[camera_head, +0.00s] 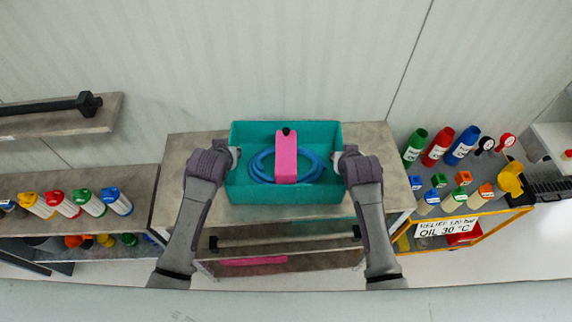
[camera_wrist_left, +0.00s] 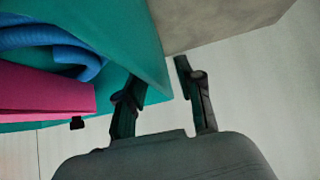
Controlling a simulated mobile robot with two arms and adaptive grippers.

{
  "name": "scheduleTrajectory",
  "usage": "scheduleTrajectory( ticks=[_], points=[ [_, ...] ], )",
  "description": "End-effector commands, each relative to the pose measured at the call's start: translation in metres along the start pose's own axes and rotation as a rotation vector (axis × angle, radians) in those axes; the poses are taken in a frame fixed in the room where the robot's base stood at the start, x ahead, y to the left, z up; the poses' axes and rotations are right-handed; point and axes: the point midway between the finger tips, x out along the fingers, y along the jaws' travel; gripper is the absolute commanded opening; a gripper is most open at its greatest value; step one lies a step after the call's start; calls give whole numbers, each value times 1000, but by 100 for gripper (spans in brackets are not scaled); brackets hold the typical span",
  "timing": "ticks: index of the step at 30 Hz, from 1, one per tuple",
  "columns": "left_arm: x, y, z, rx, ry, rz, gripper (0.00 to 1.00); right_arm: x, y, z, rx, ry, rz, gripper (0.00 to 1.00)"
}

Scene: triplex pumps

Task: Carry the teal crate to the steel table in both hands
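The teal crate (camera_head: 240,193) is level at the middle of a grey-topped table (camera_head: 185,150) in the head view, close to or on its top. It holds a coiled blue hose (camera_head: 262,168) and a pink block (camera_head: 286,155) with a black knob. My left gripper (camera_head: 235,157) is at its left wall, my right gripper (camera_head: 339,160) at its right wall. In the left wrist view, the left gripper's fingers (camera_wrist_left: 157,70) stand apart, with the crate's wall (camera_wrist_left: 150,75) between them and a gap beside the outer finger. The right fingertips are mostly hidden.
A left shelf (camera_head: 140,185) bears several capped bottles, with a higher shelf (camera_head: 60,122) above holding a black bar. A yellow-framed cart (camera_head: 465,237) with bottles stands at right. A lower shelf (camera_head: 330,258) with a pink item is below. Bare tabletop lies either side of the crate.

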Motion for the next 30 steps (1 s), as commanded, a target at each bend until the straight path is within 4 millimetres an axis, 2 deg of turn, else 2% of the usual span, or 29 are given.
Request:
scheduleTrajectory(
  ticks=[4, 11, 30],
  points=[
    [0, 0, 0, 0, 0, 0, 36, 0, 0, 0, 0, 0, 0, 36],
    [0, 0, 0, 0, 0, 0, 0, 0, 0, 0, 0, 0, 0, 0],
    [-2, 0, -3, 0, 5, 1, 0, -2, 0, -3, 0, 5, 0, 0]
  ],
)
